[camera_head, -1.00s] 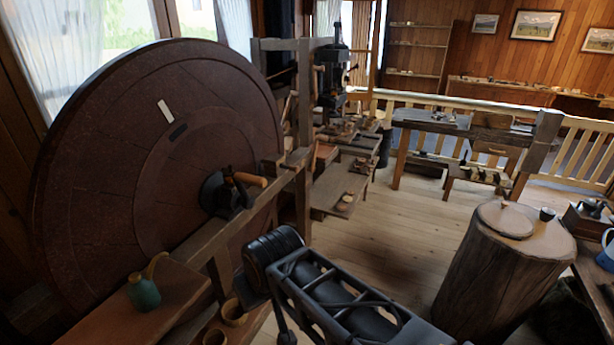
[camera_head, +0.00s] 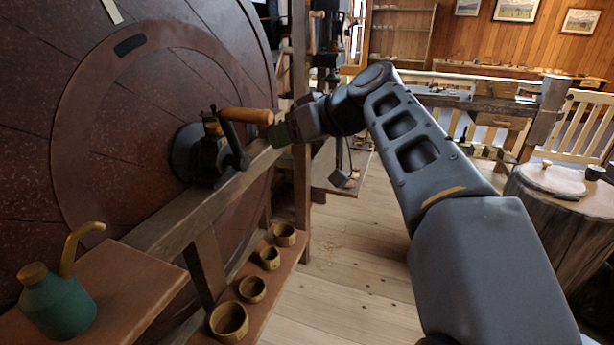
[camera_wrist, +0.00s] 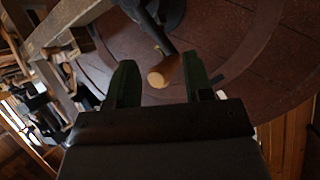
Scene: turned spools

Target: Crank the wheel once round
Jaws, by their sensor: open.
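The large dark red-brown wheel (camera_head: 105,125) stands upright at the left, with a dark hub and crank arm (camera_head: 233,148) at its middle. The crank's wooden handle (camera_head: 247,115) points right, toward my gripper. My gripper (camera_head: 281,134) is just off the handle's free end in the head view. In the wrist view, my open gripper (camera_wrist: 157,82) has its two green fingers on either side of the round end of the handle (camera_wrist: 166,72). Nothing is held. I cannot tell whether the handle's end is between the fingertips or just beyond them.
A wooden beam (camera_head: 160,225) runs below the hub. A green oil can (camera_head: 58,302) stands on a ledge at the lower left. Several wooden cups (camera_head: 230,320) line a low shelf. A stump (camera_head: 558,215) stands at the right. The floor between is clear.

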